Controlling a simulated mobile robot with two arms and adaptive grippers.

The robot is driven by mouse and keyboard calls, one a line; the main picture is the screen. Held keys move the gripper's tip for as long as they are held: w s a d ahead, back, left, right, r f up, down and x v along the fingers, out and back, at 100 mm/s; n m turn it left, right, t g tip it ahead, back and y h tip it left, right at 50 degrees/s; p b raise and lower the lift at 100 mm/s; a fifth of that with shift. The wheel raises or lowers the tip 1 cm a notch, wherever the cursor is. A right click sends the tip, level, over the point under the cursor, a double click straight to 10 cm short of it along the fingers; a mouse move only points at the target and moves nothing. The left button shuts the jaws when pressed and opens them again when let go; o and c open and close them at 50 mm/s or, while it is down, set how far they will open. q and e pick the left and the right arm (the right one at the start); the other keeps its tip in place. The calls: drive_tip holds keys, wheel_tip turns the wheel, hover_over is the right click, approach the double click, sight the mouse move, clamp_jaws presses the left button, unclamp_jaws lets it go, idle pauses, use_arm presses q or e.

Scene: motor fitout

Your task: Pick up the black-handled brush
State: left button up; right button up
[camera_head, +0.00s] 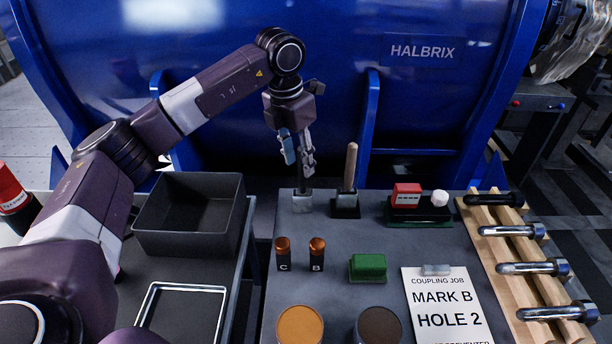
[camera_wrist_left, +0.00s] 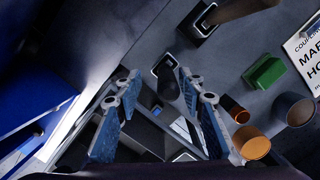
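The black-handled brush (camera_head: 303,182) stands upright in a small square holder (camera_head: 302,201) at the back left of the grey table. In the left wrist view its dark handle (camera_wrist_left: 168,86) is seen nearly end-on, between and beyond my fingers. My left gripper (camera_head: 299,160) points down just above the brush, its blue-padded fingers partly hiding the handle. In the left wrist view this gripper (camera_wrist_left: 158,84) is open, with a gap between the fingers and nothing held. A second brush with a wooden handle (camera_head: 350,168) stands in its own holder (camera_head: 345,206) to the right. My right gripper is not in view.
A dark bin (camera_head: 190,244) and a tray (camera_head: 148,300) stand left. Nearer are two small cylinders (camera_head: 282,254) (camera_head: 317,254), a green block (camera_head: 368,267) and two round pots (camera_head: 300,325) (camera_head: 378,325). The blue machine (camera_head: 320,60) rises behind; bolts (camera_head: 520,232) lie right.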

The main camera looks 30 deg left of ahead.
sight(305, 180)
use_arm(q)
drive_tip(key=f, duration=0.3)
drive_tip(key=d+f+b, duration=0.1)
drive_tip(key=f, duration=0.1)
drive_tip(key=shift+w+f, duration=0.35)
drive_tip(key=shift+f, duration=0.45)
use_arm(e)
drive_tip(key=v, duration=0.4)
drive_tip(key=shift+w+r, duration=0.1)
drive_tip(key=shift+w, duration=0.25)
use_arm(q)
drive_tip(key=shift+d, duration=0.1)
clamp_jaws()
